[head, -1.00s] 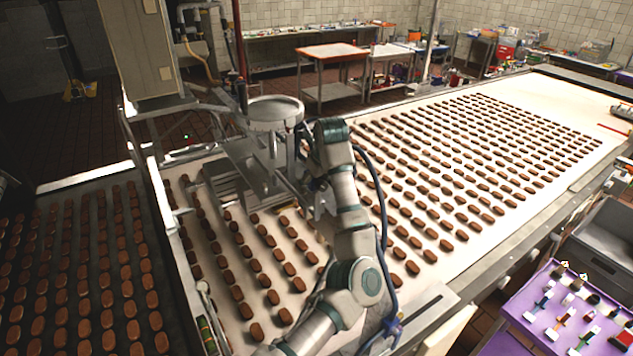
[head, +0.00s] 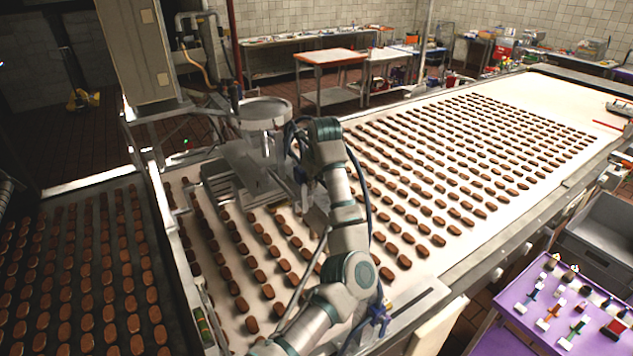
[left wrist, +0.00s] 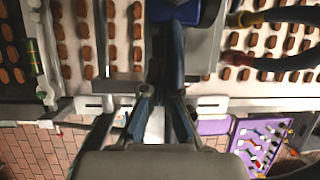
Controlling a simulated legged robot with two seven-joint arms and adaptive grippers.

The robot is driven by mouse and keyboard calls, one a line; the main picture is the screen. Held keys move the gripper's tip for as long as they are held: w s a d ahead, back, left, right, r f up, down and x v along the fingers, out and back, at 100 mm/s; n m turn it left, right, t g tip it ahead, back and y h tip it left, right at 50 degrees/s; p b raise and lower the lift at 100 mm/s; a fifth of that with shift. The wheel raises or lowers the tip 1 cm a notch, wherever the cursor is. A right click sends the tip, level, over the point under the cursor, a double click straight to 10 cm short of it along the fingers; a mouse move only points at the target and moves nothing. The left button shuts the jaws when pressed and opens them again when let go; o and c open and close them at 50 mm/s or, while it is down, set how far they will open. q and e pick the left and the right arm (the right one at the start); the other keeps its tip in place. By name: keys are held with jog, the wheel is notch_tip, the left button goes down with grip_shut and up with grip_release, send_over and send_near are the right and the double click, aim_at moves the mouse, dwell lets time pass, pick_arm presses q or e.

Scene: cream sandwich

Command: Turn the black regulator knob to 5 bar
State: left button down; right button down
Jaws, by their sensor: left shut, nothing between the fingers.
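I cannot make out the black regulator knob or a pressure scale in either view. In the head view, my left gripper (head: 314,212) is low beside the metal depositing machine (head: 262,112) with its round hopper, above the biscuit belt; it is small and partly hidden by my arm. In the left wrist view, my left gripper (left wrist: 160,98) shows its two dark fingers in the middle. It is shut with nothing between the fingers. My right gripper is in neither view.
Rows of brown biscuits lie on the white belt (head: 545,92). A dark belt (head: 22,270) with biscuits is at the left. A tall grey cabinet (head: 138,50) stands behind. A purple table (head: 500,340) with small parts and a grey crate (head: 590,245) are at the right.

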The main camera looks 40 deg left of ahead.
pick_arm(q)
jog(key=shift+w+a+r+m+g+y, duration=0.15)
jog(key=shift+w+g+y, duration=0.1)
jog(key=shift+g, duration=0.3)
jog(key=shift+w+a+r+m+g+y, duration=0.15)
jog(key=shift+g+y, duration=0.1)
jog(key=shift+g, duration=0.3)
jog(key=shift+w+d+f+m+g+y, duration=0.1)
jog(key=shift+f+m+g+y, duration=0.1)
jog(key=shift+g, duration=0.5)
jog(key=shift+f+m+g+y, duration=0.1)
jog(key=shift+g+y, duration=0.1)
jog(key=shift+g, duration=0.5)
